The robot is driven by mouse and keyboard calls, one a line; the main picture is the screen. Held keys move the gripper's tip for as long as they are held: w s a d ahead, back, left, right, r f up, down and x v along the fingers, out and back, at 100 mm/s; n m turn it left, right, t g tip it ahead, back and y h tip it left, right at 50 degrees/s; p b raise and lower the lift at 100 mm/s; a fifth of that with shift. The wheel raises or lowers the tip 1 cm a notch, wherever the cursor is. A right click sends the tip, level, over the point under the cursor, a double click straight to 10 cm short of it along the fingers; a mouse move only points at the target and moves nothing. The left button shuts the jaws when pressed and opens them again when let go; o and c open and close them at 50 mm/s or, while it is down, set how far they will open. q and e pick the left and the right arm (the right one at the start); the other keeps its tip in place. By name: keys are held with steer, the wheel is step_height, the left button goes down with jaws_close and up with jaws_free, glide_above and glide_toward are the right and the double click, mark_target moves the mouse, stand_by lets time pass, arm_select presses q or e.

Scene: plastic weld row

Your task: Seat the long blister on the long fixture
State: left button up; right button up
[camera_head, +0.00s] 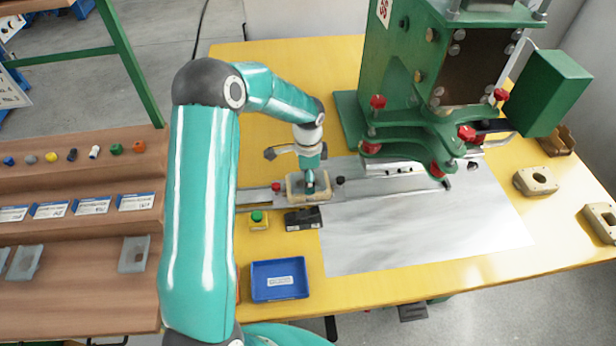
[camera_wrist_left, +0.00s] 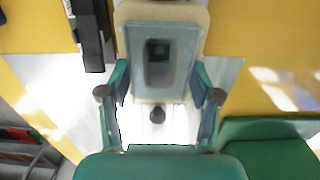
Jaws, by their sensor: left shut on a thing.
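My left gripper (camera_head: 310,188) is over the beige fixture (camera_head: 322,200) on the metal rail. In the left wrist view its two fingers (camera_wrist_left: 161,100) are shut on the sides of a translucent grey-blue blister (camera_wrist_left: 188,50), which has a raised rounded pocket. The blister lies over the beige fixture (camera_wrist_left: 165,10), whose rim shows beyond the blister's far end. I cannot tell whether the blister touches the fixture all around. In the head view the gripper mostly hides the blister. My right gripper is not in view.
The green press (camera_head: 400,60) stands close on the right. A black box (camera_head: 303,219), a green button (camera_head: 258,217) and a blue tray (camera_head: 280,281) are in front. Other beige fixtures (camera_head: 535,181) lie at right. More blisters (camera_head: 133,255) are on the brown rack at left.

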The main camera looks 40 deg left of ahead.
arm_select(q)
steer(key=o, duration=1)
steer(key=c, duration=0.4)
steer(key=shift+r, duration=0.1)
steer(key=shift+c, duration=0.2)
step_height(320, 180, up, 7)
steer(key=p, duration=0.4)
steer(key=shift+p, duration=0.35)
steer(key=shift+d, duration=0.1)
